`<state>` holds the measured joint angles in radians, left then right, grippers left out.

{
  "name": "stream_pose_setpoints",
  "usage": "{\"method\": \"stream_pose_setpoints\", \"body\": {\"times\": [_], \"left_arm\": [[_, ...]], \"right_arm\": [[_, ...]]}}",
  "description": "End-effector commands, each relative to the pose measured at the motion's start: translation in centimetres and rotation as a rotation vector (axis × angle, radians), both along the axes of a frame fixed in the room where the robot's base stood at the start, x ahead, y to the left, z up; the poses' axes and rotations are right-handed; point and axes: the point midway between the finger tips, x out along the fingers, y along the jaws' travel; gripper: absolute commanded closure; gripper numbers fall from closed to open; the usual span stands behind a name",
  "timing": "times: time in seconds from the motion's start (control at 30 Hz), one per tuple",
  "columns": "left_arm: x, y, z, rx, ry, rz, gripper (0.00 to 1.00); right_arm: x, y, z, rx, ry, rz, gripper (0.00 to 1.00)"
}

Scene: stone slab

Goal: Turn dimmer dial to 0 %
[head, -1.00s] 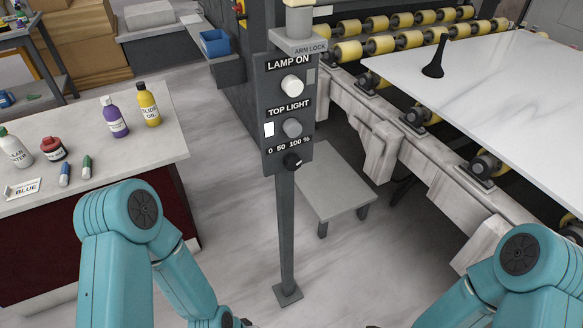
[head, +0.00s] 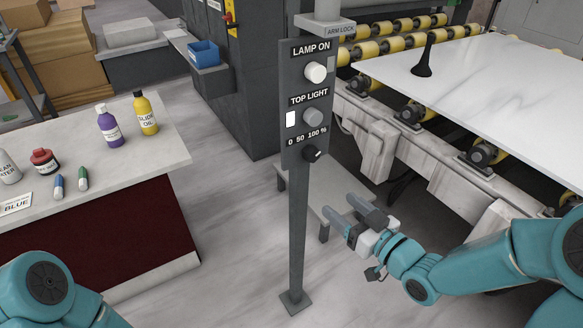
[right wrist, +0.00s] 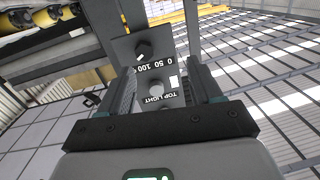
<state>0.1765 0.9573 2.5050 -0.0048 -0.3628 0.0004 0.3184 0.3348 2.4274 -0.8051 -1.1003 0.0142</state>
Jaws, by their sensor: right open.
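The dimmer dial (head: 312,153) is a black knob at the bottom of the grey control panel (head: 288,158), under the marks 0, 50 and 100 %. A small pale mark shows at its right side; its exact setting is too small to read. In the right wrist view the dial (right wrist: 143,48) appears upside down, beyond the fingers. My right gripper (head: 340,206) is open and empty, below and right of the dial, apart from it. Its fingers (right wrist: 165,78) frame the panel in the wrist view. My left gripper is out of view; only part of that arm shows.
A white lamp button (head: 316,72) and a grey top light knob (head: 312,117) sit above the dial. The panel stands on a thin post (head: 298,235). A low grey stool (head: 325,185) is behind it. A roller line with a white slab (head: 480,85) is at right, a bottle table (head: 150,165) at left.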

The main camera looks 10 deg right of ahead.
Motion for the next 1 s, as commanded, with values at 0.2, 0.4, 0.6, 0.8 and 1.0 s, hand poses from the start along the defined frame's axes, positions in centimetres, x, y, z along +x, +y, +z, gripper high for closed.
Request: {"method": "stream_pose_setpoints", "body": {"times": [0.2,0.4,0.6,0.8,1.0], "left_arm": [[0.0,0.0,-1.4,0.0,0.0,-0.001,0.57],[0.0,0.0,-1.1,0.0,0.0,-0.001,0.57],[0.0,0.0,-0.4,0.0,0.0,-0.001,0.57],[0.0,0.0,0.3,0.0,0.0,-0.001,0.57],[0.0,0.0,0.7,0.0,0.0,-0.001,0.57]], "right_arm": [[-0.4,-3.8,1.9,-0.037,-0.074,-0.077,0.36],[1.2,-4.0,2.0,-0.038,-0.072,-0.087,0.36],[5.6,-2.3,2.0,-0.037,-0.072,-0.085,0.36],[10.1,-0.4,2.0,-0.037,-0.071,-0.084,0.36],[13.4,0.9,1.9,-0.036,-0.071,-0.085,0.36]]}}
